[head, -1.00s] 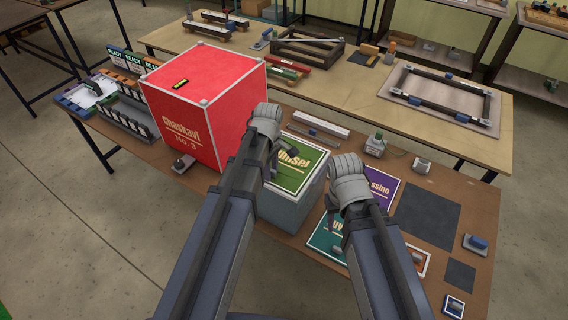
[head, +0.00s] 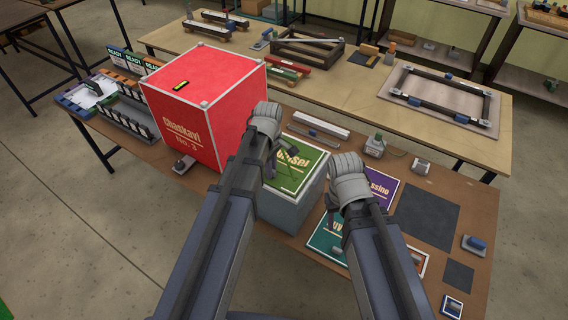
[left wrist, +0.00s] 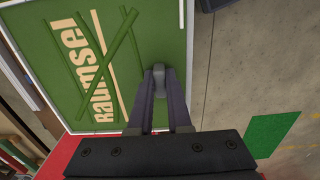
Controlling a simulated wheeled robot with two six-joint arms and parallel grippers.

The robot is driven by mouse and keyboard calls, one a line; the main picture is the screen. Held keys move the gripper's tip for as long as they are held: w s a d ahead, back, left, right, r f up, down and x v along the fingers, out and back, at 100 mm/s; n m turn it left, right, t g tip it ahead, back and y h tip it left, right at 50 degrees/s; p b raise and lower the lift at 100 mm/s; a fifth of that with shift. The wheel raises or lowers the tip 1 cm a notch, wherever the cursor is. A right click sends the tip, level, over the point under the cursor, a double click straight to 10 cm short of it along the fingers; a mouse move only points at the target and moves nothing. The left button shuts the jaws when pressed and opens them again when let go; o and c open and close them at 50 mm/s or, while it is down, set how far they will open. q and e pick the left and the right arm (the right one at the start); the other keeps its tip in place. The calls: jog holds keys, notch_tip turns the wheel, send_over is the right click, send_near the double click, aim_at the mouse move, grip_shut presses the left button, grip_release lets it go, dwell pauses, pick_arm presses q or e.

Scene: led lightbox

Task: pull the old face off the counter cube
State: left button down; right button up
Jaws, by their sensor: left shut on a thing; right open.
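The counter cube (head: 290,212) is pale grey and stands on the near table. Its top carries a green face (head: 312,168) with cream lettering. In the left wrist view, the green face (left wrist: 60,60) shows two crossed green strokes and a white border. My left gripper (left wrist: 158,80) is shut on a small grey knob (left wrist: 158,70) close to the face's edge. In the head view, my left gripper (head: 277,163) covers part of the lettering. I cannot tell whether the face is lifted at all. My right gripper (head: 330,208) is open and empty, right of the cube.
A large red cube (head: 190,120) stands left of the counter cube. A purple panel (head: 384,187) and a teal panel (head: 326,240) lie to its right, partly behind my right arm. Small blocks and dark squares (head: 428,215) lie farther right. Another table (head: 350,95) stands behind.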

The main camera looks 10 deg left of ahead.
notch_tip(320, 180, up, 8)
jog(key=p, duration=0.7)
jog(key=shift+f, duration=0.25)
notch_tip(320, 180, up, 6)
jog(key=p, duration=0.6)
dwell(0.6)
